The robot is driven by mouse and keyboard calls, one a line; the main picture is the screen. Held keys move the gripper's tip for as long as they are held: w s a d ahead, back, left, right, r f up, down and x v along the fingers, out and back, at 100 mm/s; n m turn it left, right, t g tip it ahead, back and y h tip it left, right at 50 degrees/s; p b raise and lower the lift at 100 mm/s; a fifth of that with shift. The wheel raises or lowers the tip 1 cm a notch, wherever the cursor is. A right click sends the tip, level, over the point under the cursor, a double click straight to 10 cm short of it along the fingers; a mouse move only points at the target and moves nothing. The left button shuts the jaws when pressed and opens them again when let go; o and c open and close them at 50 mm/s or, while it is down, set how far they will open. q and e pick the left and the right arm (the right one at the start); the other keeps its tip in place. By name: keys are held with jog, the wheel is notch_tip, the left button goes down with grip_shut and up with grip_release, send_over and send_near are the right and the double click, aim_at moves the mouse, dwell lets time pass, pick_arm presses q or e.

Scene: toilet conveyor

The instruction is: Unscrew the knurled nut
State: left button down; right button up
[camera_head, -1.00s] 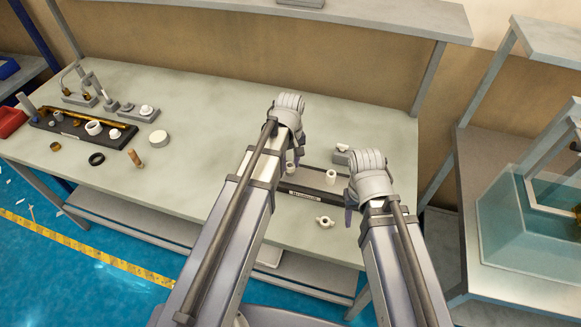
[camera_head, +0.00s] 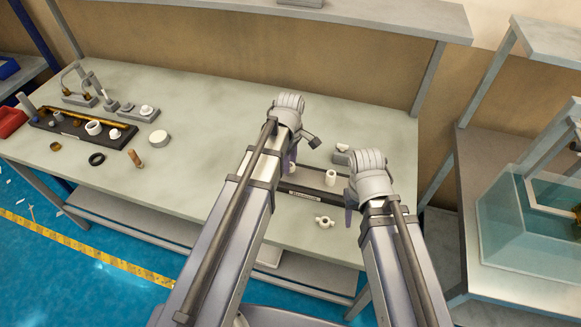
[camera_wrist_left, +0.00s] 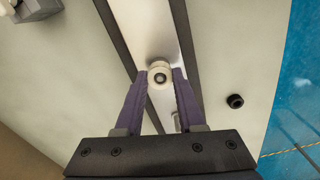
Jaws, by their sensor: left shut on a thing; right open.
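In the left wrist view, a white round piece with a dark centre, seemingly the knurled nut (camera_wrist_left: 160,73), sits between the two purple fingertips of my left gripper (camera_wrist_left: 160,78). The gripper is shut on it above a pale strip with dark edges. Its knurling is too small to make out. In the head view my left gripper (camera_head: 290,163) is over the left end of the dark tray (camera_head: 304,193), its fingers mostly hidden by my arm. My right gripper (camera_head: 350,215) is open at the tray's right end, its fingers largely hidden by its wrist.
A white cylinder (camera_head: 330,178) stands on the tray. A second dark tray (camera_head: 62,125) with parts is at the left. The middle-left of the bench (camera_head: 205,125) is clear.

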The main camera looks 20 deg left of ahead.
pick_arm(q)
jog(key=shift+n, duration=1.2)
jog(key=n, duration=0.5)
jog(key=c, duration=0.8)
grip_release()
jog(key=shift+c, duration=0.2)
jog(key=shift+r, duration=0.1)
pick_arm(e)
jog(key=shift+r, duration=0.1)
pick_arm(q)
notch_tip(320, 180, up, 3)
jog(key=p, duration=0.3)
pick_arm(e)
notch_tip(320, 180, up, 3)
jog(key=shift+f, duration=0.1)
